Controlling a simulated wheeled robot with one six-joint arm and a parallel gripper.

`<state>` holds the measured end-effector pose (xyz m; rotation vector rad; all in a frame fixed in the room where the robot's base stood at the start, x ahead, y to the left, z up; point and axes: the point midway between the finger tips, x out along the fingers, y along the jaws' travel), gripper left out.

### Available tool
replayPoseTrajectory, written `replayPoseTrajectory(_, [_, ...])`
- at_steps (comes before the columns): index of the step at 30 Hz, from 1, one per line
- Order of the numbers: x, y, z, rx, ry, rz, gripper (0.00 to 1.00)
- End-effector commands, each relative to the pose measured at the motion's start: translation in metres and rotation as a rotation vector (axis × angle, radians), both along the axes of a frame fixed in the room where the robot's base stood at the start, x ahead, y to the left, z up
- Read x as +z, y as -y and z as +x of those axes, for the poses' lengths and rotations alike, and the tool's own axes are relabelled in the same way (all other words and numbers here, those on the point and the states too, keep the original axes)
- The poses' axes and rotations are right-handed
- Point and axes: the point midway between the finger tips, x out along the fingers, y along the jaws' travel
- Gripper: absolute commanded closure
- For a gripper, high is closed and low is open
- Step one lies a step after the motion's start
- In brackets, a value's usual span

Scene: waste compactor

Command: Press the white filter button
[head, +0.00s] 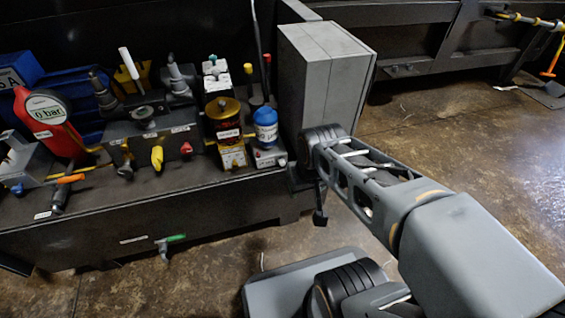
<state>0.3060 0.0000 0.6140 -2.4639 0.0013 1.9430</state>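A blue filter canister (265,128) with a pale label stands at the right end of the bench, on a light grey block (268,157). A small pale knob (282,161) shows on the front of this block. It is too small to tell whether it is the white filter button. My arm reaches in from the lower right. My gripper (320,214) appears as a small dark shape hanging below the wrist, right of the filter block and apart from it. Its fingers are too dark and small to tell whether they are open or shut.
A grey box (322,75) stands behind my wrist. A green-handled valve (170,240) sticks out below the bench (130,215).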

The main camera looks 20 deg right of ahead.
Motion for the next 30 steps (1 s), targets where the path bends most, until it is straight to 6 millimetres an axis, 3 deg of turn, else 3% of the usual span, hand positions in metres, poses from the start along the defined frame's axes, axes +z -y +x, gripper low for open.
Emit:
replayPoseTrajectory(2, [0.0,0.0,0.0,0.0,0.0,0.0,0.51])
replayPoseTrajectory(17, [0.0,0.0,0.0,0.0,0.0,0.0,0.99])
replayPoseTrajectory(30, [0.0,0.0,0.0,0.0,0.0,0.0,1.0])
